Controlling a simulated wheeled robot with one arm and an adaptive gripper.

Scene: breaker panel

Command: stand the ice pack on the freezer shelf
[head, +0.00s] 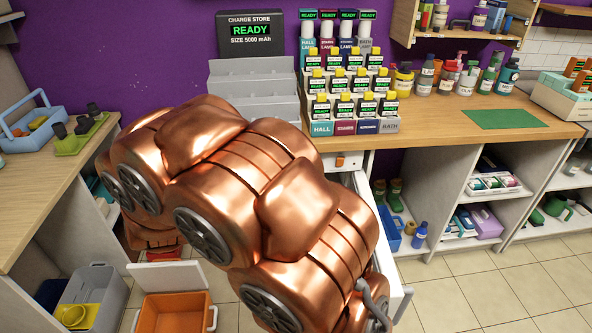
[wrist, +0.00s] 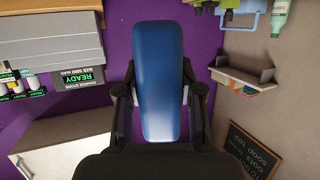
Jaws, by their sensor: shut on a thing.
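The ice pack (wrist: 158,65), a long blue slab with rounded ends and a pale lower part, fills the middle of the wrist view. My gripper (wrist: 160,95) is shut on it, with one dark finger along each long side. The pack points away from the wrist against a purple wall, and I see nothing touching its far end. In the head view my copper arm covers the middle, and both gripper and pack are hidden. I cannot make out a freezer shelf in either view.
In the head view, a wooden counter (head: 450,118) holds several labelled bottles beside a grey stepped rack (head: 253,92) and a charge store sign (head: 250,34). An open drawer (head: 395,270) lies right of my arm. An orange bin (head: 172,312) stands on the floor. The right floor is clear.

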